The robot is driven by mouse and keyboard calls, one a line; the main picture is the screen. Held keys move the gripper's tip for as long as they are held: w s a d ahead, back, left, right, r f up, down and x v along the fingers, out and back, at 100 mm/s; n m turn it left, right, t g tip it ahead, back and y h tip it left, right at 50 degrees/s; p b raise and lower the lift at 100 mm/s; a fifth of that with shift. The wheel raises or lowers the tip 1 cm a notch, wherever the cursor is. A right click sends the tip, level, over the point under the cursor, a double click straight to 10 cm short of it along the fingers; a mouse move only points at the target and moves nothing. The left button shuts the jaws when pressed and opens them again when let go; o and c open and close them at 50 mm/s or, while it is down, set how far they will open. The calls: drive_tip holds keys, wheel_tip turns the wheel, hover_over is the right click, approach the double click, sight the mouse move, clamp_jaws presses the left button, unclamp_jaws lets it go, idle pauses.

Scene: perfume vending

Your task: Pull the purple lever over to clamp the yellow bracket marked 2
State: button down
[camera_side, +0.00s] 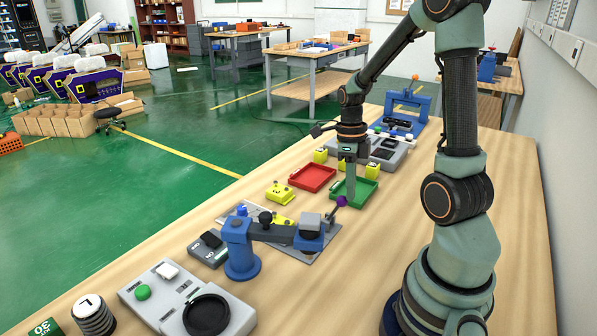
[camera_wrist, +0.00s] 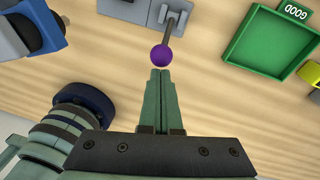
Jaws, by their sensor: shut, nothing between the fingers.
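A yellow bracket (camera_side: 284,221) on the grey plate is partly hidden behind the clamp arm. Another yellow bracket (camera_side: 279,193) lies on the table behind it. I cannot read a 2 on either.
A green tray (camera_side: 372,200), marked GOOD in the wrist view, and a red tray (camera_side: 313,178) lie behind the clamp. Several yellow pieces stand around them. A grey box with a green button (camera_side: 142,292) is in front. Bare table lies right of the clamp.

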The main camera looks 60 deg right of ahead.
drive_tip(key=shift+w+r+g, duration=0.25)
drive_tip(key=shift+w+g, duration=0.05)
drive_tip(key=shift+w, duration=0.45)
drive_tip(key=w, duration=0.4)
drive_tip(key=shift+r, duration=0.5)
drive_tip(key=shift+s+r, duration=0.1)
drive_tip(key=shift+r, duration=0.5)
drive_tip(key=shift+r, duration=0.1)
drive_tip(key=w+d+r, duration=0.1)
drive_tip(key=w+r, duration=0.7)
drive_tip(key=shift+r, duration=0.2)
